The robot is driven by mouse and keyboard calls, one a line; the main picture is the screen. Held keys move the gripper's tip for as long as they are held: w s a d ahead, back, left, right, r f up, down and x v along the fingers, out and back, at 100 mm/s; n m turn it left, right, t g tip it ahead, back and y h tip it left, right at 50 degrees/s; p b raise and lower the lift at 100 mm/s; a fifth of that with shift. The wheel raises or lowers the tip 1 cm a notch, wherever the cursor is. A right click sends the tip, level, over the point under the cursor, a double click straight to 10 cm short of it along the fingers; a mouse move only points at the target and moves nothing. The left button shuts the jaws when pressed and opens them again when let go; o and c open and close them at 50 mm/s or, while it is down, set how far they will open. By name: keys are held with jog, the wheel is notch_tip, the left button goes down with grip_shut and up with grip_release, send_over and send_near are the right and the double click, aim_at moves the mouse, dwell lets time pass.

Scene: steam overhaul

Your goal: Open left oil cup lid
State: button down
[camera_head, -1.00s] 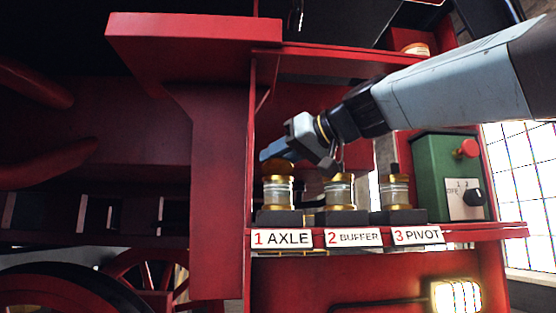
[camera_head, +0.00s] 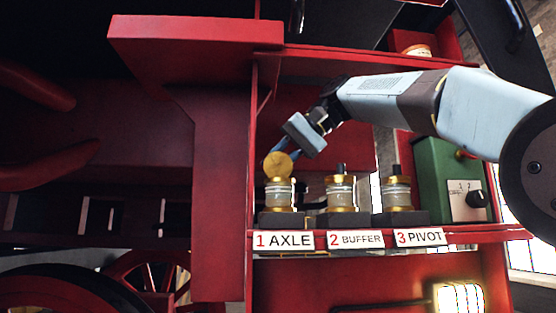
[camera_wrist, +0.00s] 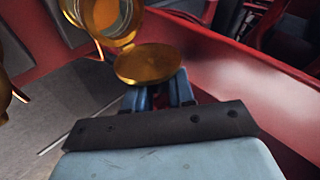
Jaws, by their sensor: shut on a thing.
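The left oil cup (camera_head: 278,196), above the "1 AXLE" label, is a glass cup with brass rims. Its round brass lid (camera_head: 277,165) stands tilted up on edge above the cup, its flat face toward the head camera. My gripper (camera_head: 277,157) reaches in from the upper right and is shut on the lid's edge. In the wrist view the lid (camera_wrist: 147,64) lies at the fingertips (camera_wrist: 160,88), and the open cup mouth (camera_wrist: 103,14) shows beside it. The fingertips are partly hidden behind the lid in the head view.
The buffer cup (camera_head: 340,193) and pivot cup (camera_head: 397,193) stand to the right on the same red shelf (camera_head: 470,236), with brass lids down. A green control box (camera_head: 434,165) stands beyond them. A red upright panel (camera_head: 222,190) is close on the left.

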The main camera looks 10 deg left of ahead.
jog(key=shift+w+a+f+m+g+h, duration=0.1)
jog(key=shift+w+f+m+g+h, duration=0.1)
jog(key=shift+w+f+m+g, duration=0.45)
jog(key=shift+w+a+m+g+h, duration=0.1)
jog(key=shift+w+m+g+h, duration=0.15)
jog(key=shift+g, duration=0.8)
jog(key=c, duration=1.1)
grip_release()
jog(key=shift+r, duration=0.1)
